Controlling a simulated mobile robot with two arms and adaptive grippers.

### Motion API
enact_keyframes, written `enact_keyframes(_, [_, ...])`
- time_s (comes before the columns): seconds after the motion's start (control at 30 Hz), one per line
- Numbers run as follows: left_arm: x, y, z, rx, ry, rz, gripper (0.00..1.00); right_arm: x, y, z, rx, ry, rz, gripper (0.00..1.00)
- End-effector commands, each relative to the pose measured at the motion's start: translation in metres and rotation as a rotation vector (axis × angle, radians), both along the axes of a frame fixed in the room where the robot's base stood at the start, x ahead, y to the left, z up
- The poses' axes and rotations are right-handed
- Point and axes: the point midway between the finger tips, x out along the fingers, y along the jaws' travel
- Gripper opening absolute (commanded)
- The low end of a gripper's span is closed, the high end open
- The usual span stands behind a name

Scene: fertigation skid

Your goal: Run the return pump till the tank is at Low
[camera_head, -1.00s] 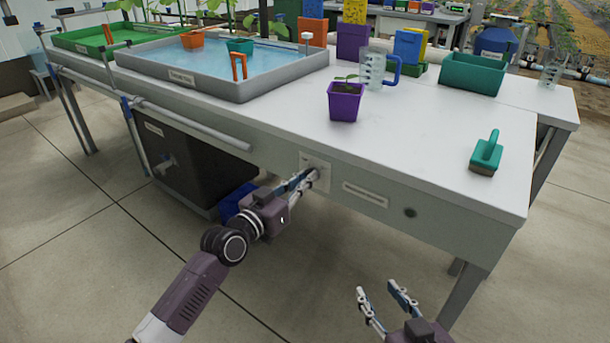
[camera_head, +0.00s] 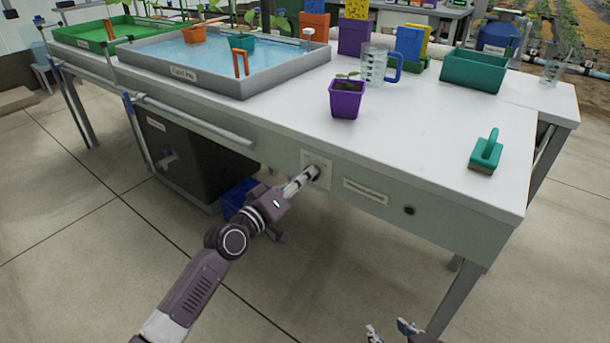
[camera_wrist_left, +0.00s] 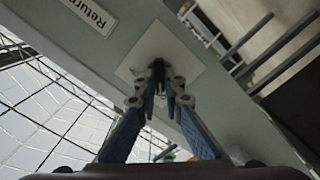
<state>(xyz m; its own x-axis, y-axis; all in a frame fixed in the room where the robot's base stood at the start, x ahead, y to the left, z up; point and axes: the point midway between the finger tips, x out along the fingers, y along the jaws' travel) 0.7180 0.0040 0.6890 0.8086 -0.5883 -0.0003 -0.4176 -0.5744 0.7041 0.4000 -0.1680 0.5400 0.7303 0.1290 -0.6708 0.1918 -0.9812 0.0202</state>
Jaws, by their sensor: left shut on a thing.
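My left gripper (camera_head: 312,173) is at a pale square plate (camera_head: 327,180) on the bench's front panel. Its fingers are shut on a small control knob at the plate, mostly hidden between the fingertips. The left wrist view shows the fingers (camera_wrist_left: 160,72) closing at the plate (camera_wrist_left: 182,45), beside a label (camera_wrist_left: 90,13) reading "Return". A dark tank (camera_head: 190,160) with a tap stands under the bench; its level cannot be read. My right gripper (camera_head: 391,330) is at the bottom edge, fingertips apart, empty.
A grey tray (camera_head: 290,72) of blue water stands on the bench. A purple plant pot (camera_head: 346,100), a clear jug (camera_head: 374,66), a green bin (camera_head: 472,72) and a green-handled brush (camera_head: 486,152) are also on it. The bench front edge is clear.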

Motion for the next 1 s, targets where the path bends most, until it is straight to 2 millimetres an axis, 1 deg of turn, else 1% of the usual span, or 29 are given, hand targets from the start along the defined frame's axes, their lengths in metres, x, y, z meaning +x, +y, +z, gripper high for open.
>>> enact_keyframes(0.03, [0.0013, 0.0004, 0.0046, -0.011, -0.003, 0.003, 0.0, -0.0005, -0.0003, 0.0, -0.001, 0.003, 0.0, 0.4])
enact_keyframes(0.5, [0.0015, 0.0007, 0.005, -0.024, 0.005, 0.003, 0.0, -0.0014, -0.0008, -0.0009, -0.002, 0.008, -0.001, 0.4])
enact_keyframes(0.53, [0.0015, 0.0007, 0.0051, -0.024, 0.005, 0.003, 0.1, -0.0015, -0.0008, -0.0008, -0.002, 0.008, -0.001, 0.4])
enact_keyframes(0.6, [0.0015, 0.0007, 0.005, -0.023, 0.004, 0.003, 0.17, -0.0015, -0.0008, -0.0008, -0.002, 0.008, -0.001, 0.4])
enact_keyframes(0.7, [0.0013, 0.0005, 0.0043, -0.021, 0.005, 0.003, 0.26, -0.0015, -0.0008, -0.0008, -0.002, 0.008, -0.001, 0.4])
enact_keyframes(1.0, [0.0004, 0.0004, 0.0017, -0.018, 0.009, 0.001, 0.26, -0.0028, -0.0008, -0.0023, -0.002, 0.012, 0.0, 0.4])
